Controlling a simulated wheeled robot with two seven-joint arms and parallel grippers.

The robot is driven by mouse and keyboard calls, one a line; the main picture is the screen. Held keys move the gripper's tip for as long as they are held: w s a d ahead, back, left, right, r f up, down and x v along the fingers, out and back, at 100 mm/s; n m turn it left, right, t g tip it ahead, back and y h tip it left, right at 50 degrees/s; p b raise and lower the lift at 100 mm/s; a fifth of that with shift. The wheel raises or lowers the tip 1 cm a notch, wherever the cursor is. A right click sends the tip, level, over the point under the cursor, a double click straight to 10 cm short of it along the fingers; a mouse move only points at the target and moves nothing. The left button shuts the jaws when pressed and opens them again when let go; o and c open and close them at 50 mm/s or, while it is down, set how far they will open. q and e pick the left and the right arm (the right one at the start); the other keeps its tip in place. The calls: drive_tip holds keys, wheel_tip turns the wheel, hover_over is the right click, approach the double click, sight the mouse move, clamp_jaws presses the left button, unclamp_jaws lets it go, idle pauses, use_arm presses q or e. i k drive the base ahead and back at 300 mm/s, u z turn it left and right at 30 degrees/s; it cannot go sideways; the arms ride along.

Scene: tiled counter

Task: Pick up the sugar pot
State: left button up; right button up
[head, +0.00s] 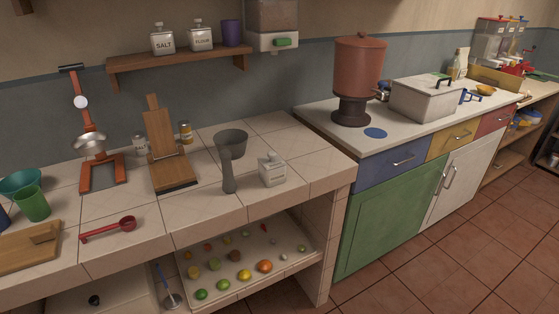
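A white square pot (272,170) with a lid and small dark lettering stands upright on the tiled counter (318,165), near its front right part. The lettering is too small to read for certain, but the pot matches the labelled salt pot (163,42) and flour pot (200,39) on the wall shelf. I take it as the sugar pot. Neither of my grippers shows in the head view.
A grey long-handled vessel (231,150) stands just left of the white pot. A wooden stand (166,150), a red scoop (110,229) and green cups (33,204) are farther left. Counter to the pot's right is clear. Fruit lies on the shelf below.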

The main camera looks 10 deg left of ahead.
sight(275, 177)
drive_tip(key=z, duration=1.25)
drive_tip(key=i, duration=1.8)
drive_tip(key=u, duration=1.45)
